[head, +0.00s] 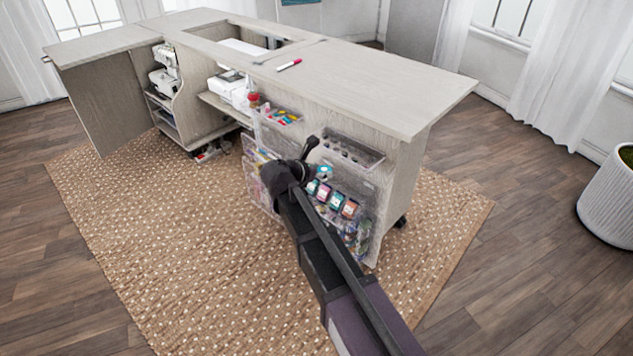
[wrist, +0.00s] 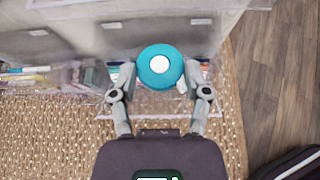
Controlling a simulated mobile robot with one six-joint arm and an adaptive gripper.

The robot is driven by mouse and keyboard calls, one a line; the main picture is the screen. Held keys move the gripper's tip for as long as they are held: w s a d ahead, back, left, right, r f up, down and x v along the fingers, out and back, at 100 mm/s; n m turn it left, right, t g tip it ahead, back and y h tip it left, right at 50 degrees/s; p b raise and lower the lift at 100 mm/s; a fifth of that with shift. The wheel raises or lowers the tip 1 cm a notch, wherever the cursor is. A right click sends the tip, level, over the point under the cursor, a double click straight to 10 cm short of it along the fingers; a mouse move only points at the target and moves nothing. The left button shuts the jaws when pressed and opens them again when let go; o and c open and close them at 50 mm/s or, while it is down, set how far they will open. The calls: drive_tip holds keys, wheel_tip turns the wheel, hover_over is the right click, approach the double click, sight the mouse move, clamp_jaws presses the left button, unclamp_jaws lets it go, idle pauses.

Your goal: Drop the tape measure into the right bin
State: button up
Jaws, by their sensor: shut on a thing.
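The tape measure (wrist: 160,67) is a round teal disc with a white centre. It also shows small in the head view (head: 326,171). My gripper (wrist: 159,76) is shut on it, with one finger at each side. The right bin (head: 352,153) is a clear tray at the upper right of the cabinet's end panel, holding small dark items. In the head view my gripper is in front of this panel, and the tape measure appears just below and left of the right bin's front. The depth between them is hard to tell.
A left bin (head: 280,116) with colourful items hangs beside the right one. Lower clear bins hold colourful packets (head: 335,198). A woven rug (head: 190,240) covers the floor.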

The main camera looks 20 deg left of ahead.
drive_tip(key=shift+w+a+f, duration=0.1)
drive_tip(key=shift+a+f, duration=0.4)
drive_tip(key=shift+a, duration=0.1)
drive_tip(key=shift+f+b, duration=0.15)
drive_tip(key=shift+b, duration=0.2)
drive_tip(key=shift+f+b, duration=4.25)
drive_tip(key=o, duration=1)
